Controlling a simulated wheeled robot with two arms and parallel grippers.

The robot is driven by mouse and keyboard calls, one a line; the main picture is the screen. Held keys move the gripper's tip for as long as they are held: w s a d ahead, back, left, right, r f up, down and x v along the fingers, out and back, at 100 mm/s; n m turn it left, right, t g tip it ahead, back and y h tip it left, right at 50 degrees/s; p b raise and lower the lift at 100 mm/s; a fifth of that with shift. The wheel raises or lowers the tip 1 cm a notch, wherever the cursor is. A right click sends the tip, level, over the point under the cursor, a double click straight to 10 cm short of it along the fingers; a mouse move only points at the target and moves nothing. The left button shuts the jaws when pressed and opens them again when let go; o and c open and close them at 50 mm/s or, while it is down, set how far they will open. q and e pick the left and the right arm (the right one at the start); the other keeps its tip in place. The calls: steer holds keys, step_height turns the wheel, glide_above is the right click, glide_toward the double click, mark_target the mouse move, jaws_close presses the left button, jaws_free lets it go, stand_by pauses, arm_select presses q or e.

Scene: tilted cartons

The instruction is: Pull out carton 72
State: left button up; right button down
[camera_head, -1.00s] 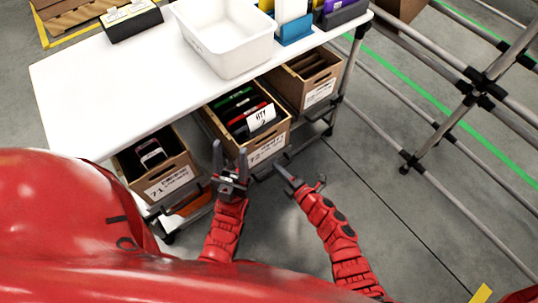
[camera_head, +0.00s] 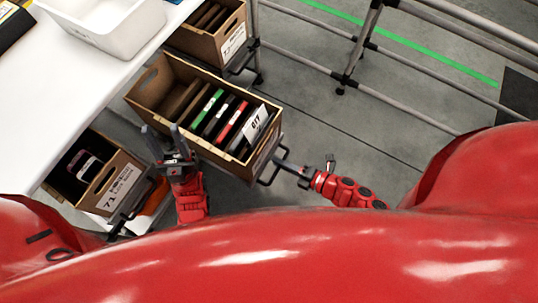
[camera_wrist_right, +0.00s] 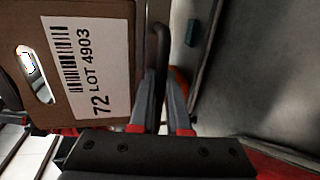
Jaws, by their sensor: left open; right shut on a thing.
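Carton 72 (camera_head: 140,112) is a brown open-topped box in the middle of the head view. It sticks out well past the table edge and holds several upright dark, green and red items. In the right wrist view its white label reads 72 LOT 4903 (camera_wrist_right: 90,65). A dark bar handle (camera_wrist_right: 160,40) stands in front of the carton's face. My right gripper (camera_wrist_right: 161,82) is shut on this handle; it also shows in the head view (camera_head: 284,163). My left gripper (camera_head: 164,138) is open and empty, beside the carton's near-left side.
Carton 71 (camera_head: 118,188) sits under the table to the left. Another carton (camera_head: 228,38) sits at the upper right. A white bin (camera_head: 120,30) stands on the white table (camera_head: 40,110). A grey pipe rail (camera_head: 350,85) runs along the right; the floor between is clear.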

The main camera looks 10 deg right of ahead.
steer(key=shift+s+d, duration=0.4)
steer(key=shift+d, duration=0.1)
steer(key=c, duration=0.9)
jaws_free()
steer(key=p+v, duration=0.2)
steer(key=v, duration=1.5)
steer(key=shift+d+p, duration=0.2)
steer(key=shift+p, duration=0.1)
